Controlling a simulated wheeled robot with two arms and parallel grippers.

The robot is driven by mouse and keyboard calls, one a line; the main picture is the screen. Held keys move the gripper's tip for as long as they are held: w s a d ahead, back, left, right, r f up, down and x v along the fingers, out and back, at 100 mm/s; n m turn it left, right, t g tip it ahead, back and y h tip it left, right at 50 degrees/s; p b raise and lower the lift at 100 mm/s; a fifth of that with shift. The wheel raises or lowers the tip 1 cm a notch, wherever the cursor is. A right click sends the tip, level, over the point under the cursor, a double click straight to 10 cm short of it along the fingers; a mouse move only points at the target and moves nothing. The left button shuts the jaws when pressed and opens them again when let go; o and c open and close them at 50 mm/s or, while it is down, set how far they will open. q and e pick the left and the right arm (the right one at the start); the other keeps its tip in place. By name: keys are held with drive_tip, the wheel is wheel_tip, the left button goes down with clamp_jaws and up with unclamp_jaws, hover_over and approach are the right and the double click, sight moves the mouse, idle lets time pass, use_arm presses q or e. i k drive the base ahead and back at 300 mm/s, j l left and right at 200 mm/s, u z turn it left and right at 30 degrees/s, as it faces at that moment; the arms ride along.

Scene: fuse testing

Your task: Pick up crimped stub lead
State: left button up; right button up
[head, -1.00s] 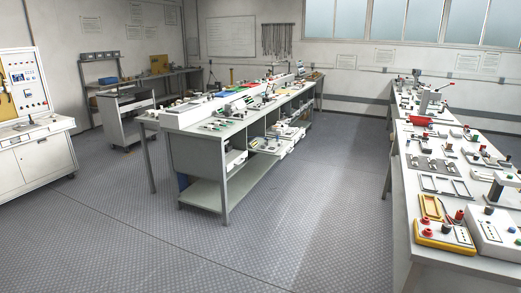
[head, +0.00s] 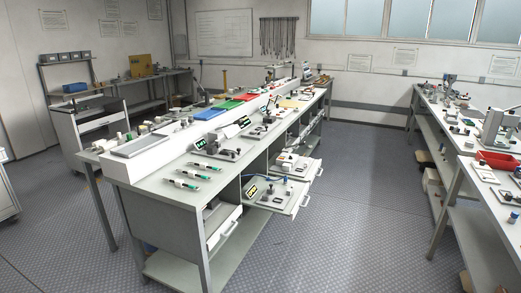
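I cannot make out a crimped stub lead for certain. Several small dark and green rod-like pieces (head: 194,178) lie on the near part of the central workbench (head: 160,190) in the head view; they are too small to identify. Neither of my grippers shows in the view.
The right bench (head: 465,160) carries fixtures and a red tray (head: 498,160). A grey cart (head: 92,130) stands at the left, in front of a back bench. Open drawers (head: 283,194) stick out from the central bench's right side. The floor aisle (head: 365,190) between the benches is clear.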

sight(289, 191)
drive_tip(key=i+z, duration=0.2)
drive_tip(key=i, duration=0.35)
drive_tip(key=i+j+z, duration=0.15)
drive_tip(key=i, duration=0.35)
drive_tip(key=i+l, duration=0.2)
drive_tip(key=i, duration=0.3)
drive_tip(key=i+l, duration=0.25)
drive_tip(key=i, duration=0.2)
drive_tip(key=i+l+u, duration=0.1)
drive_tip(key=i, duration=0.4)
drive_tip(key=i+l, duration=0.65)
drive_tip(key=i, duration=0.25)
